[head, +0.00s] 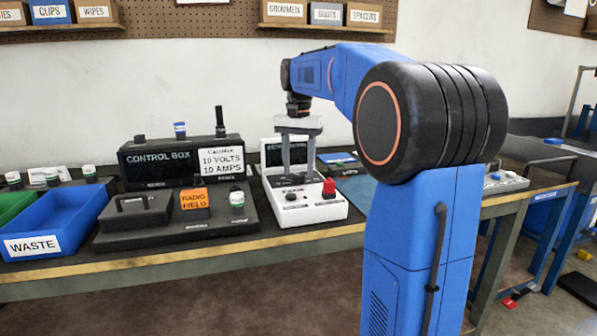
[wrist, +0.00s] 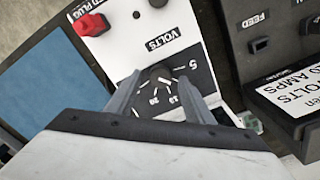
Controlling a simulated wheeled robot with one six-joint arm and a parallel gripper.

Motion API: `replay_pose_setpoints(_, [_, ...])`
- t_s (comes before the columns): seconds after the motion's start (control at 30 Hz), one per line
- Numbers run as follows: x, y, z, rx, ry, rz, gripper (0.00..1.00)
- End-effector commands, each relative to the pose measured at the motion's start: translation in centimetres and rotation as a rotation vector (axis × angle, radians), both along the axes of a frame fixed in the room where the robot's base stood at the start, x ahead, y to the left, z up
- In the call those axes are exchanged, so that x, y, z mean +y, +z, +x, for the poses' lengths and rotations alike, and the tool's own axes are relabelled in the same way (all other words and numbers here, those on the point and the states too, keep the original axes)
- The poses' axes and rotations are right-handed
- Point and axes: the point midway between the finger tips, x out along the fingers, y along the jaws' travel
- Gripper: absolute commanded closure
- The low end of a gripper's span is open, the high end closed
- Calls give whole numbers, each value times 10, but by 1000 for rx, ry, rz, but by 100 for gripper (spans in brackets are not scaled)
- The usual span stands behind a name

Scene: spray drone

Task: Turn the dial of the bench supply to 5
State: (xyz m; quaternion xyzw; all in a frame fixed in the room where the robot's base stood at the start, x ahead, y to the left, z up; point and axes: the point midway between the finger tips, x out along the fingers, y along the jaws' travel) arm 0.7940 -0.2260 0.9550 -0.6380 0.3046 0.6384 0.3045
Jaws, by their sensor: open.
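The bench supply (head: 325,209) is a white unit with a sloped front and a dark display, partly hidden behind my gripper. Its dial (wrist: 160,75) is a small dark knob on a black scale below the word VOLTS, seen upside down in the wrist view. The scale mark 5 (wrist: 194,87) lies to the right of the knob, with larger numbers on the lower side. I cannot tell which mark the dial points to. My gripper (head: 298,172) points down over the supply, open, with one finger on each side of the dial. It also shows in the wrist view (wrist: 162,84). Contact is unclear.
A blue waste bin (head: 62,218) is further left.

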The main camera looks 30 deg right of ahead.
Motion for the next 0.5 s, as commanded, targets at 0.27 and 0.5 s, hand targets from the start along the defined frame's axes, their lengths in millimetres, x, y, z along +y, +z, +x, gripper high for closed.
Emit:
replay_pose_setpoints(0.27, [0,-15,0,0,0,0,52])
replay_pose_setpoints(0.5, [0,-15,0,0,0,0,52])
